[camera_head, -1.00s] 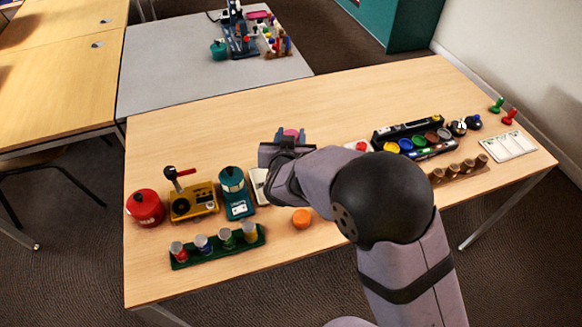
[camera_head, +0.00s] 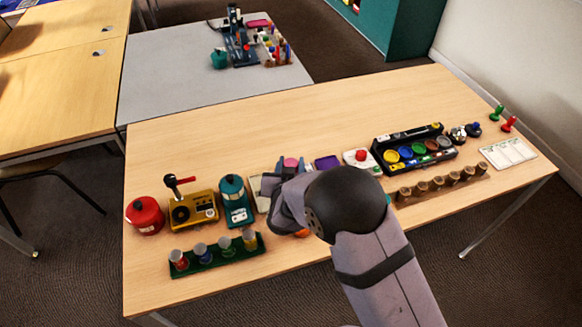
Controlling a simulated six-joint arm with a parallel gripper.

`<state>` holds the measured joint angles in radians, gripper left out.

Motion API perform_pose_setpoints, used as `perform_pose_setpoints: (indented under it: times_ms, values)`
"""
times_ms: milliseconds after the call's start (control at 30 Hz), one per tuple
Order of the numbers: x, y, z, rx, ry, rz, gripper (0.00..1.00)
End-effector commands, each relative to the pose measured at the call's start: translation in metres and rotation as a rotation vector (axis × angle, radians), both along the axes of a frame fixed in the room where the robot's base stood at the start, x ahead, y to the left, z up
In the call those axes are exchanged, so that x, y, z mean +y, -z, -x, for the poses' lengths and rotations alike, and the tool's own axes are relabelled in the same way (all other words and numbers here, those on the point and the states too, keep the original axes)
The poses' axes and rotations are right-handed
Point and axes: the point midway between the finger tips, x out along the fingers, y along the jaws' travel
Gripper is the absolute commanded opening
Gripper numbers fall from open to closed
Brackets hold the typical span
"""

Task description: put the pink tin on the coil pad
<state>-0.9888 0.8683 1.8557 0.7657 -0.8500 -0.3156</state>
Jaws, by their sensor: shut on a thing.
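The pink tin (camera_head: 290,163) shows as a small pink round top between the blue-grey fingers of my gripper (camera_head: 291,167). My gripper is shut on it, and my wrist hides its lower part. Whether the tin touches the table is hard to tell. I cannot make out for certain which thing is the coil pad. A pale flat pad (camera_head: 254,188) lies just left of my gripper, partly hidden by it. A dark purple flat piece (camera_head: 327,162) lies to the right of my gripper.
To the left stand a teal canister (camera_head: 234,201), a yellow device (camera_head: 193,210) and a red tin (camera_head: 145,215). A green rack (camera_head: 219,256) is in front. To the right are a white pad with a red knob (camera_head: 362,159) and a black paint tray (camera_head: 413,147). The table's back is clear.

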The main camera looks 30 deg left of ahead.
Motion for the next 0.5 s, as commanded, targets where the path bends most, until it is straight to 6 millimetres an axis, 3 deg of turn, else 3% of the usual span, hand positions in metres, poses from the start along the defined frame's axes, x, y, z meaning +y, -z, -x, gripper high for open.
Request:
perform_pose_setpoints:
  times_ms: [133, 500]
  values:
    - [0.000, 0.015, 0.000, 0.000, -0.001, 0.001, 0.12]
    - [0.000, 0.018, 0.000, -0.001, -0.001, -0.002, 0.12]
